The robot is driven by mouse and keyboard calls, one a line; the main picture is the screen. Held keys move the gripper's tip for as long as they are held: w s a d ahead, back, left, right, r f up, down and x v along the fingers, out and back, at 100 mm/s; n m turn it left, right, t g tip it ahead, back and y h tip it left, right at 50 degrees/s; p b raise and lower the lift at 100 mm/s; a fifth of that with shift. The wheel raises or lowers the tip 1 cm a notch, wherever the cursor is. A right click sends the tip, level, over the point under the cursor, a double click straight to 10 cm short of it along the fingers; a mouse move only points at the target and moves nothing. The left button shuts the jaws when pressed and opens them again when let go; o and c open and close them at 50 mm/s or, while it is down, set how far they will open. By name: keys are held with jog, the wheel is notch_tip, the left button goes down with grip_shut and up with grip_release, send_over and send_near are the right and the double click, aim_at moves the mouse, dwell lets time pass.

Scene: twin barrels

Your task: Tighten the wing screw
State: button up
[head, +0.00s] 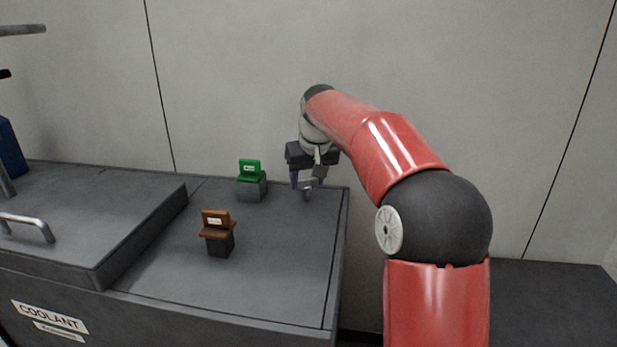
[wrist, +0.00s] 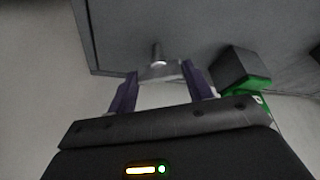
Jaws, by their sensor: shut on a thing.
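The wing screw (wrist: 158,70) is a small grey metal piece with a broad flat wing and a short round stem. In the wrist view it sits between the two purple-sided fingers of my gripper (wrist: 160,78), which are shut on the ends of its wing. In the head view my gripper (head: 308,181) points down at the back right corner of the grey deck, with the screw (head: 307,192) below it. The stem points towards the deck. I cannot tell how deep it is seated.
A green piece on a grey block (head: 251,187) stands left of my gripper; its green part (wrist: 260,90) shows at right in the wrist view. A brown piece on a dark block (head: 217,235) stands nearer. A raised lid with a handle (head: 28,227) lies left. The wall is close behind.

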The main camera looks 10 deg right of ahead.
jog(key=m+h, duration=0.1)
jog(key=m, duration=0.2)
jog(key=m+h, duration=0.1)
jog(key=m, duration=0.1)
jog(key=shift+a+m, duration=0.2)
jog(key=shift+m, duration=0.2)
jog(key=shift+r, duration=0.1)
dwell(0.3)
jog(key=o, duration=1)
jog(key=v, duration=0.7)
jog(key=shift+a+r, duration=0.2)
jog(key=shift+r, duration=0.15)
